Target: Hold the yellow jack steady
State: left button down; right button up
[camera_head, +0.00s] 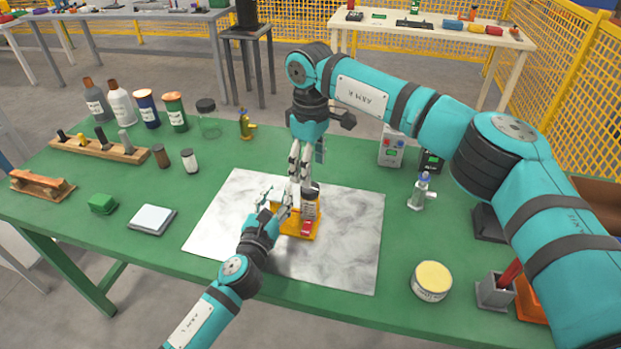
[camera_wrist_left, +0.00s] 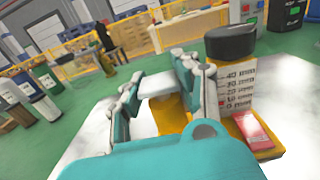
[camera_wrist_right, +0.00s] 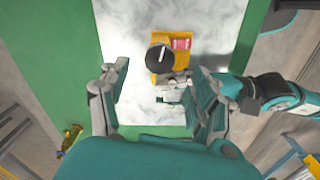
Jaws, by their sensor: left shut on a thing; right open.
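The yellow jack (camera_head: 302,227) stands on a white marbled sheet on the green table. It has a dark round knob on top, a scale plate marked in mm (camera_wrist_left: 238,88) and a red label (camera_wrist_left: 254,131). My left gripper (camera_head: 277,207) is shut on the jack's left side; the left wrist view shows its fingers (camera_wrist_left: 165,95) around a yellow part. My right gripper (camera_head: 301,175) points down above the jack. In the right wrist view its open fingers (camera_wrist_right: 155,95) stand apart, with the jack's black knob (camera_wrist_right: 159,59) beyond them and nothing between them.
The marbled sheet (camera_head: 345,255) is otherwise bare. A round yellow-topped tin (camera_head: 431,281), a grey holder (camera_head: 495,291) and a small valve (camera_head: 421,191) stand to the right. Bottles (camera_head: 122,103), a white pad (camera_head: 152,219) and a green block (camera_head: 102,204) are to the left.

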aim_at(311, 188)
notch_tip(311, 188, up, 7)
jog(key=shift+f, duration=0.15)
dwell(0.4)
